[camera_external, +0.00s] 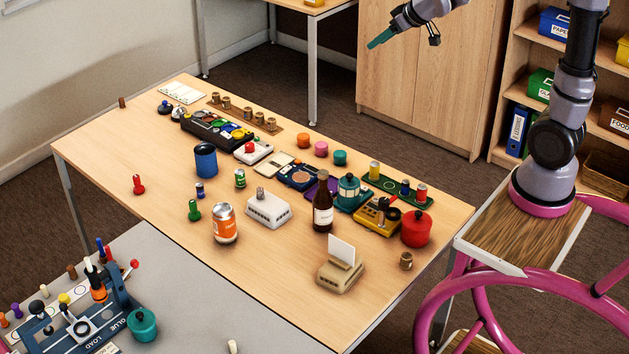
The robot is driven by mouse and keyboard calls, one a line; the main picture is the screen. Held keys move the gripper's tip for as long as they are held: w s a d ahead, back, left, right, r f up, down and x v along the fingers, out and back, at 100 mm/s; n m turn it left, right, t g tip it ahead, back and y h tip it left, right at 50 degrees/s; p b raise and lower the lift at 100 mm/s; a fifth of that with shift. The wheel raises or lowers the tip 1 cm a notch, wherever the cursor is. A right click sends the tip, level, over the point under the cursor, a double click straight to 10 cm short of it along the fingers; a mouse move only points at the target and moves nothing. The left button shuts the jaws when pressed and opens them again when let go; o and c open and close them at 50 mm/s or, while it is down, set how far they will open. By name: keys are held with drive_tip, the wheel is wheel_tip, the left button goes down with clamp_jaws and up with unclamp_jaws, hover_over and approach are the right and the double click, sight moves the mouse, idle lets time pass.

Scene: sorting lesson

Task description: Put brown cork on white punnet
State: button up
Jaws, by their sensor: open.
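A small brown cork-like piece (122,102) stands alone near the far left corner of the wooden table. Another small brown piece (406,261) stands near the right edge; I cannot tell for sure which is the brown cork. A white, slotted, box-like thing (268,211), possibly the white punnet, sits mid-table with a small greyish item on top. My gripper (379,39) is at the top of the view, raised well beyond the table's far side, with teal fingers. It is open, with nothing seen in it, and far from both brown pieces.
The wooden table (110,140) is crowded: a dark bottle (323,207), an orange can (224,225), a red pot (416,229), a beige card holder (341,275). Several brown pieces stand on a strip (240,111). The table's left part is mostly clear. A grey table (190,290) stands in front.

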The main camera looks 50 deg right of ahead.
drive_tip(key=s+r+m, duration=0.2)
drive_tip(key=s, duration=1)
drive_tip(key=s+r+m+g+y, duration=0.1)
drive_tip(key=s+r+m, duration=0.1)
drive_tip(key=s, duration=1.1)
drive_tip(key=shift+r+g+y, duration=0.15)
drive_tip(key=shift+g+y, duration=0.15)
